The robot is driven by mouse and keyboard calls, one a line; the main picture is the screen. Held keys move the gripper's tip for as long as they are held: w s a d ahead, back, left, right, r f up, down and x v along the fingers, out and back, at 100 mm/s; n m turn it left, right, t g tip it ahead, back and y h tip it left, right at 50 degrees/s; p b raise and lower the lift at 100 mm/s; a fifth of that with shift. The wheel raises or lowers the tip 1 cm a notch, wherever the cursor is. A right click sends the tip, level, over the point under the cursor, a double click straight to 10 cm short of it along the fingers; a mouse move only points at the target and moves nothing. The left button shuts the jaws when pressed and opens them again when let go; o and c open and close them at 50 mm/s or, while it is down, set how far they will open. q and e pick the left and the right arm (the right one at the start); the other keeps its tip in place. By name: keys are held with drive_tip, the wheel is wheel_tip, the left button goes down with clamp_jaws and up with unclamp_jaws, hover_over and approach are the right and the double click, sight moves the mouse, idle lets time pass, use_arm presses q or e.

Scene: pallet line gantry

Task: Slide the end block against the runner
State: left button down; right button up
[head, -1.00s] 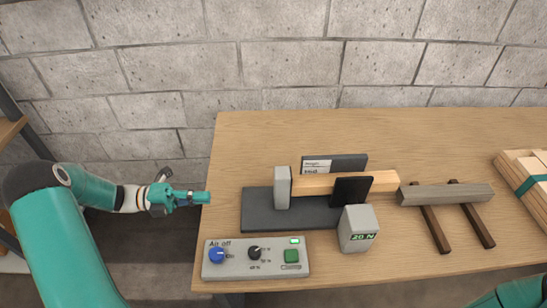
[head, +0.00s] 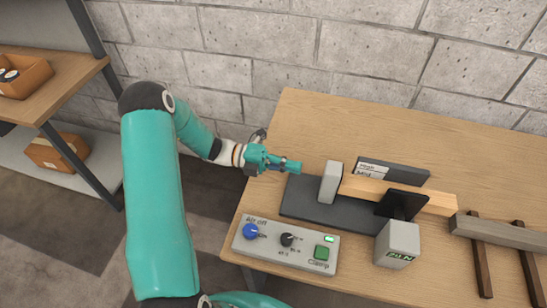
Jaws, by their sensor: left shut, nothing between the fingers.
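The end block, a pale grey upright block (head: 330,183), stands on a dark grey base plate (head: 305,209). The pale wooden runner (head: 439,201) extends to the right from beside the block. Their facing ends look very close, but I cannot tell whether they touch. My left gripper (head: 294,167) is shut and empty, its tip pointing right, a short gap left of the end block and over the plate's left end. My right gripper is not in view.
A control box (head: 270,259) with a blue knob, black knob and green button sits in front. A dark upright plate (head: 402,204) and grey readout box (head: 398,243) stand near the runner. A sign (head: 392,174) is behind. A greyish bar (head: 500,231) lies on dark pieces at right.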

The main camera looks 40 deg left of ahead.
use_arm(q)
drive_tip(key=shift+p+x, duration=0.55)
drive_tip(key=shift+x, duration=2.2)
drive_tip(key=shift+s, duration=0.1)
drive_tip(key=shift+w+d+p, duration=0.2)
drive_tip(key=shift+d+p, duration=0.1)
drive_tip(key=shift+d, duration=0.2)
drive_tip(key=v, duration=1.2)
